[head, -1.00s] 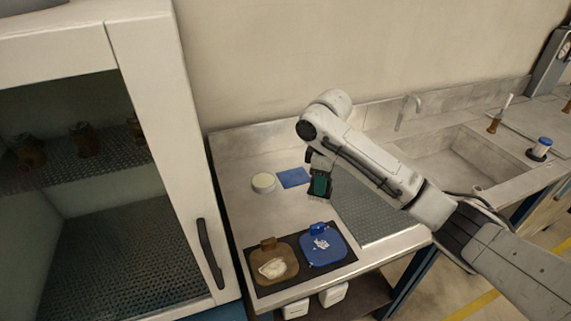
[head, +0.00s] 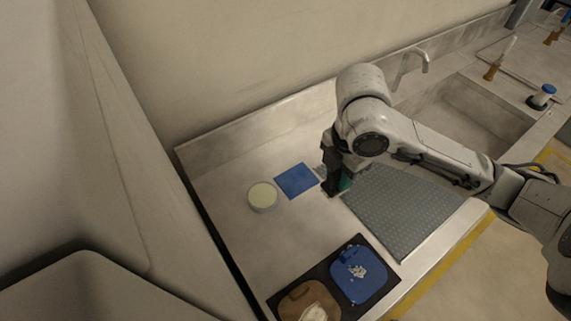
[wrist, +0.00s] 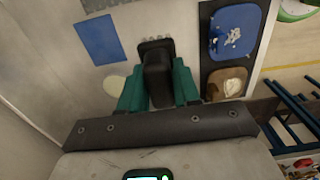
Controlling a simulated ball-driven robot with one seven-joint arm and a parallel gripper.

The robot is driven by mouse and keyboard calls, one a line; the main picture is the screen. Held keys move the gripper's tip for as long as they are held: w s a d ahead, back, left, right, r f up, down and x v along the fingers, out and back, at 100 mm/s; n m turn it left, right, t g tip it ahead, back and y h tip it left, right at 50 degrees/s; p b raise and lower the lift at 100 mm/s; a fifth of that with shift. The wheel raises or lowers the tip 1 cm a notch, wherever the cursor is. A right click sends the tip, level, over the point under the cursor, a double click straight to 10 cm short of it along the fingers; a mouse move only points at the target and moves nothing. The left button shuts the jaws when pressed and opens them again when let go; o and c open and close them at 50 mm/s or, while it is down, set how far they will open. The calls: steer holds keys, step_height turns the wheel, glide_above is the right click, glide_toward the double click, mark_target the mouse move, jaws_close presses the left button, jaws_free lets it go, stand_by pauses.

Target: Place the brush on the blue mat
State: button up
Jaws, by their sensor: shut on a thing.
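The blue mat (head: 297,180) lies flat and bare on the metal counter, left of my gripper in the head view. In the wrist view the mat (wrist: 98,38) is at the upper left. My gripper (head: 338,185) points down over the counter, just right of the mat. In the wrist view its green fingers (wrist: 158,88) are shut on a dark, blocky thing, which I take to be the brush (wrist: 156,62). The brush is not over the mat.
A round pale-topped dish (head: 262,196) stands left of the mat. A black tray (head: 338,258) at the front holds a blue pan and a brown pan, with pale bits. A ribbed grey panel (head: 400,208) lies right of my gripper, and a sink (head: 470,115) is behind it.

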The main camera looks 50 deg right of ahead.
steer(key=w+d+f, duration=0.1)
steer(key=w+f, duration=0.2)
steer(key=w, duration=0.1)
steer(key=w+d+f+b, duration=0.1)
steer(key=w+f, duration=0.2)
steer(key=w, duration=0.1)
steer(key=w+d+f, duration=0.2)
steer(key=w+f, duration=0.1)
steer(key=w, duration=0.2)
steer(key=shift+f, duration=0.2)
step_height(320, 180, down, 3)
steer(key=b, duration=0.3)
steer(key=shift+w+a, duration=0.1)
steer(key=shift+a+f, duration=0.1)
steer(key=shift+a, duration=0.05)
steer(key=shift+f+b, duration=0.15)
steer(key=shift+b, duration=0.2)
